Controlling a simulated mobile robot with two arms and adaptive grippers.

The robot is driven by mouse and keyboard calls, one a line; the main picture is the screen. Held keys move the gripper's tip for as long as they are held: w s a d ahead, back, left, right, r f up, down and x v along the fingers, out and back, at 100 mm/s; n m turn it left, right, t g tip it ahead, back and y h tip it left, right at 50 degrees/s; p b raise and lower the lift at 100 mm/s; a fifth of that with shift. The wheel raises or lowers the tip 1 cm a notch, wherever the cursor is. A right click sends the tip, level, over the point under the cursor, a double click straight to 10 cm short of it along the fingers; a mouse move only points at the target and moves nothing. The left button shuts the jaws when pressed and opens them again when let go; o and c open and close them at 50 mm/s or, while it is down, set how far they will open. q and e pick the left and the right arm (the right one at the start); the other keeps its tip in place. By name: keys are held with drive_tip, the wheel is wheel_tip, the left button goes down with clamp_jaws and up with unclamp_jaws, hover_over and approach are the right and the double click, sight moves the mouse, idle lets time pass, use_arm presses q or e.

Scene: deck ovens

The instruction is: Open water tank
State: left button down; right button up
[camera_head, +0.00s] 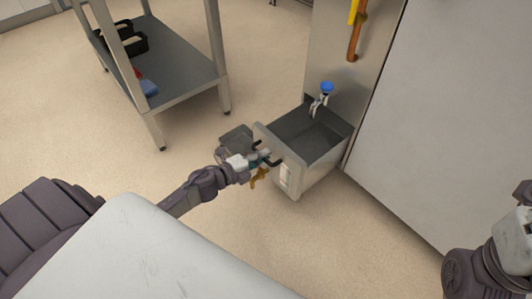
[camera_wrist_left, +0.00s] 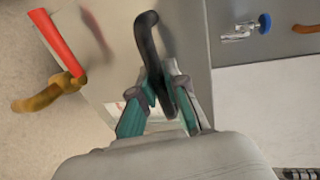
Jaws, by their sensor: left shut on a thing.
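The water tank (camera_head: 297,172) is a metal open-topped box that stands pulled out from the tall oven cabinet, with its inside visible from above. A black curved handle (camera_wrist_left: 147,38) is on its front panel (camera_wrist_left: 105,45). My left gripper (camera_head: 262,158) is at the front panel. In the left wrist view its teal fingers (camera_wrist_left: 162,98) are closed around the handle. My right arm is at the right edge of the head view, and its jaws are not clear there.
A blue-knobbed tap (camera_head: 326,88) is over the tank's back. A brass valve (camera_wrist_left: 50,93) with a red lever (camera_wrist_left: 58,42) is beside the handle. A metal shelf table (camera_head: 180,75) stands at the upper left. Floor (camera_head: 235,205) is clear around the tank.

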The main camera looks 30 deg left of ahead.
use_arm(q)
drive_tip(key=c, duration=1.2)
unclamp_jaws()
drive_tip(key=v, duration=1.2)
